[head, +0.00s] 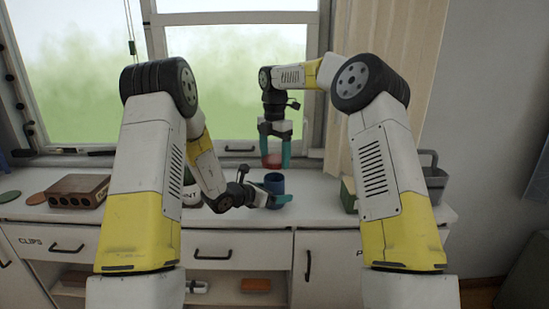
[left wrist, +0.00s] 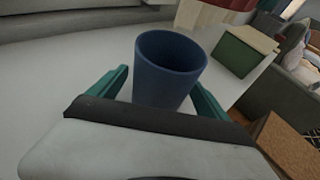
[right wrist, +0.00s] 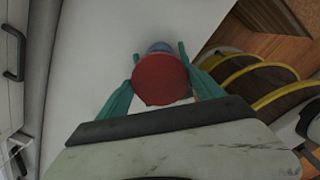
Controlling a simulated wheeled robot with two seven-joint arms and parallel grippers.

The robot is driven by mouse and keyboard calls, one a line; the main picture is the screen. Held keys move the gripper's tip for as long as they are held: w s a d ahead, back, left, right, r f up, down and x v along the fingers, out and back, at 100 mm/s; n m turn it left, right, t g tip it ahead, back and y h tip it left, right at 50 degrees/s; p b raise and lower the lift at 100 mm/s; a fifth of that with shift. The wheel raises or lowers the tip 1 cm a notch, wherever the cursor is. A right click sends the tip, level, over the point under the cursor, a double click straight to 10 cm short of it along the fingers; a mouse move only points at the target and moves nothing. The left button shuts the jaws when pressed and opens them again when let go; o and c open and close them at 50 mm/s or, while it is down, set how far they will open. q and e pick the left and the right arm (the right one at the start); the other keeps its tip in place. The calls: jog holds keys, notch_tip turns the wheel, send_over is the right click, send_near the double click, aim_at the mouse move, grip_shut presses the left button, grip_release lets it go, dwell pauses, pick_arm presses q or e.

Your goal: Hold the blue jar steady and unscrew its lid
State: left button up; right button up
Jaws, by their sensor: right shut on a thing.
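The blue jar (head: 274,182) stands upright on the white counter, its top uncovered. In the left wrist view the open jar (left wrist: 168,75) shows its hollow inside. My left gripper (head: 277,198) is low at the jar, with its teal fingers spread on either side and a gap visible at the left finger. My right gripper (head: 275,152) points down above the jar, shut on the red lid (head: 271,161). The lid is apart from the jar, above it. In the right wrist view the round lid (right wrist: 160,79) hides most of the jar (right wrist: 160,47).
A brown brick-like block (head: 79,191) and round coasters (head: 37,199) lie on the counter at left. A dark bottle with a white label (head: 190,192) is partly behind my left arm. A green box (head: 349,194) and grey caddy (head: 433,176) stand at right. The window is behind.

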pick_arm(q)
jog(key=v, duration=1.2)
jog(key=shift+r, duration=0.1)
